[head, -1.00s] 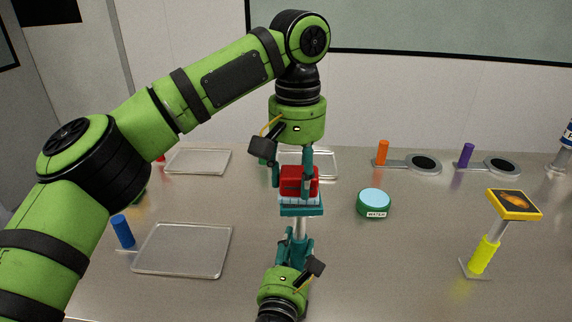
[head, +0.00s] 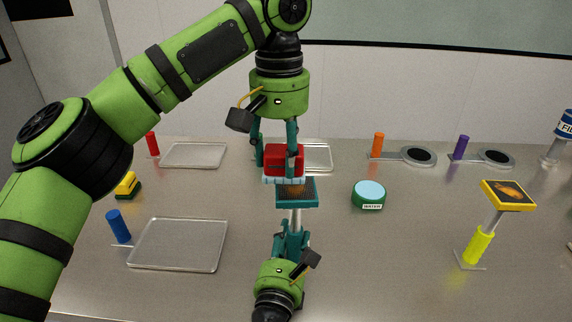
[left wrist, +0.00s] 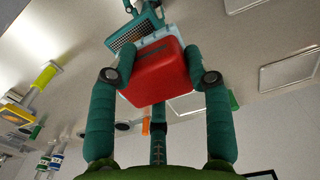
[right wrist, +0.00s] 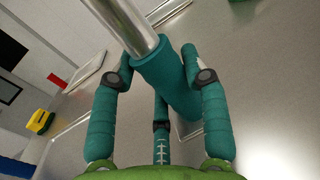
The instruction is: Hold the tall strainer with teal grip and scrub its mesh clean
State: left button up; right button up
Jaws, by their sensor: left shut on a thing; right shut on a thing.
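The tall strainer stands upright at the middle of the table, with a square teal-framed mesh head (head: 297,194) on a metal shaft (head: 295,217). A brownish stain shows on the mesh. My right gripper (head: 291,240) is shut on its teal grip, seen in the right wrist view (right wrist: 168,88). My left gripper (head: 277,158) is shut on a red scrubber (head: 284,157) with pale blue bristles (head: 283,180). The bristles are at the far left edge of the mesh head; whether they touch is unclear. The left wrist view shows the red scrubber (left wrist: 157,77) and dark mesh (left wrist: 124,38).
A yellow strainer (head: 508,195) with a stain stands far right. Trays (head: 178,245) lie left and behind. A yellow-green scrubber (head: 128,186) lies left.

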pick_arm(q)
notch_tip(320, 180, up, 2)
jog(key=shift+d+r, duration=0.15)
pick_arm(e)
jog(key=shift+d, duration=0.1)
pick_arm(q)
jog(key=shift+r, duration=1.6)
jog(key=shift+f, duration=0.1)
